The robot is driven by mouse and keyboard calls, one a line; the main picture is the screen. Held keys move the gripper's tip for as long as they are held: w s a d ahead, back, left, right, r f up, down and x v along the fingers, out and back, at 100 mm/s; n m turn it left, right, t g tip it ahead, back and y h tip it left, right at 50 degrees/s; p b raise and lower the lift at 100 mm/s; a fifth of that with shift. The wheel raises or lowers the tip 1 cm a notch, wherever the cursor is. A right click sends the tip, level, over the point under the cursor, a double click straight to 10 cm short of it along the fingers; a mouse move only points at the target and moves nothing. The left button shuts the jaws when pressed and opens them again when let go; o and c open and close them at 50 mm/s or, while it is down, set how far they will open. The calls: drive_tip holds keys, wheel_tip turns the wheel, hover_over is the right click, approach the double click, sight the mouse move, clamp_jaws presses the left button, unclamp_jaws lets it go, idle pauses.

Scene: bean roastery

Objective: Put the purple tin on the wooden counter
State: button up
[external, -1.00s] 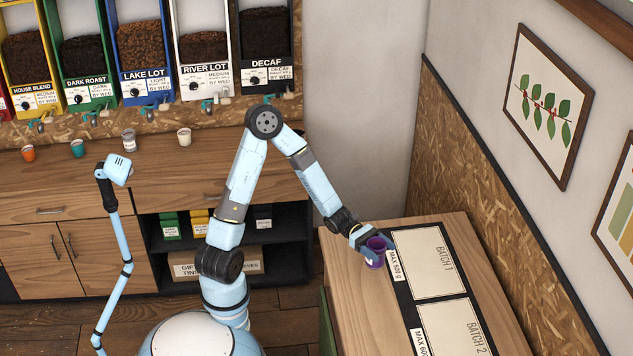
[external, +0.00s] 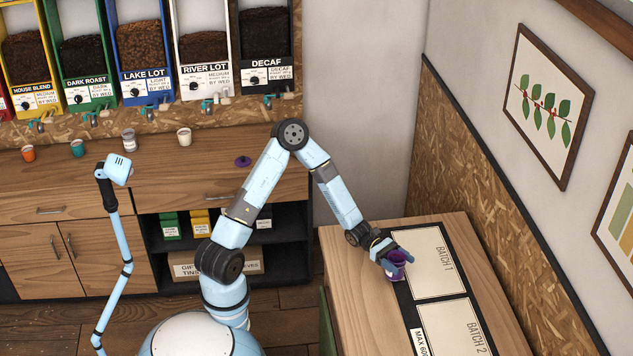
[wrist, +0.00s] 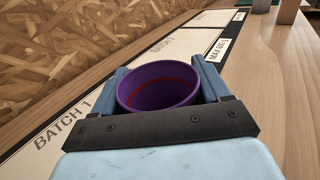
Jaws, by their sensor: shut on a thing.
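The purple tin (external: 398,267) is lidless and between the fingers of my gripper (external: 387,257), which is shut on it. In the wrist view the tin (wrist: 158,90) shows its open mouth and a red line around its inside. In the external view the tin overlaps the black strip beside the BATCH 1 panel. I cannot tell whether its bottom touches the surface. The wooden counter (external: 85,185) along the back wall is clear of my gripper. A wooden table (external: 362,290) lies under my gripper at right.
BATCH 1 (external: 430,262) and BATCH 2 (external: 455,325) panels lie on the right-hand table. A purple lid (external: 243,161), a white cup (external: 184,137), a grey tin (external: 129,140), a teal cup (external: 77,148) and an orange cup (external: 28,153) stand along the back counter.

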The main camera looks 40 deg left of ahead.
drive_tip(key=shift+f, duration=0.95)
drive_tip(key=shift+f, duration=0.1)
drive_tip(key=o, duration=1.1)
